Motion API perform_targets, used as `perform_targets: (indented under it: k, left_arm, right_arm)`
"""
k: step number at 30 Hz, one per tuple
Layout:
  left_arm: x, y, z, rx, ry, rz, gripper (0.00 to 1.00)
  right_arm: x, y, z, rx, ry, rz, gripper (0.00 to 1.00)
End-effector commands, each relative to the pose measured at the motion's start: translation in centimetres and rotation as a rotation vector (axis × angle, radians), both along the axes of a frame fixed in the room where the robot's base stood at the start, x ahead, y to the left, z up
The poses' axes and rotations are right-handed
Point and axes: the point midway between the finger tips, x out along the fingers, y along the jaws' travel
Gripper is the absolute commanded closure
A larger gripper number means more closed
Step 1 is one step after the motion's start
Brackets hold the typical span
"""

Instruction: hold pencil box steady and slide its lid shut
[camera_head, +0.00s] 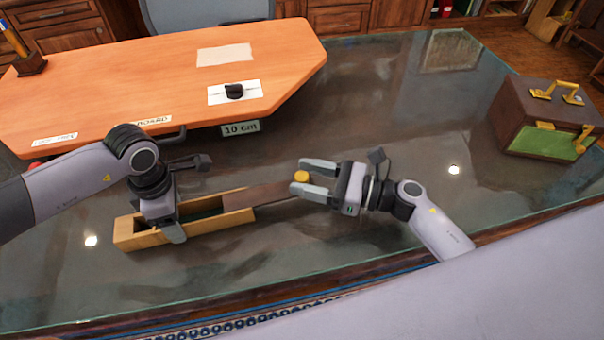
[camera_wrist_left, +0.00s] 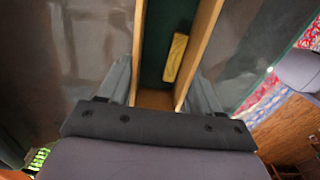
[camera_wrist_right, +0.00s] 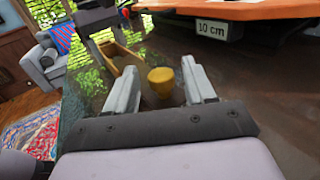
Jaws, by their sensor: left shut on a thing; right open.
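The pencil box (camera_head: 236,217) is a long, narrow wooden box on the glass tabletop. Its dark brown lid (camera_head: 248,195) sticks out past the right end, leaving much of the box open. A round yellow knob (camera_head: 301,176) stands at the lid's right end. My left gripper (camera_head: 172,224) is shut across the box's side walls; in the left wrist view the walls (camera_wrist_left: 200,45) lie between its fingers. A yellow block (camera_wrist_left: 175,58) lies inside on the dark green lining. My right gripper (camera_head: 306,177) is open with its fingers either side of the knob (camera_wrist_right: 160,78), apparently not clamped.
A large orange board (camera_head: 150,75) lies behind the box, with a "10 cm" label (camera_head: 240,128) at its edge. A brown and green case (camera_head: 545,120) stands at the right. The glass tabletop (camera_head: 400,100) between board and case is clear.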

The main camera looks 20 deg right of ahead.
Motion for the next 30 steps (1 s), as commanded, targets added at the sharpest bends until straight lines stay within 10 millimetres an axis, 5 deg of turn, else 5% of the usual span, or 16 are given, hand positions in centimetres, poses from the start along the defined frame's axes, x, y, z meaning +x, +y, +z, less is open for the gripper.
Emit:
perform_targets:
  k: [14,19,25,30]
  left_arm:
    - [0.0,0.0,0.1,-0.001,-0.001,0.000,0.77]
    - [0.0,0.0,0.1,-0.001,-0.001,0.000,0.77]
    - [0.0,0.0,0.1,-0.001,-0.001,0.000,0.77]
    - [0.0,-0.1,0.1,-0.002,-0.002,0.000,0.77]
  right_arm:
    - [0.9,1.3,0.0,-0.001,0.001,0.000,0.46]
    - [0.8,1.2,0.0,0.000,0.000,0.000,1.00]
    - [0.8,2.0,0.0,0.001,0.000,0.002,1.00]
    - [0.8,6.0,0.1,0.003,-0.001,0.003,1.00]
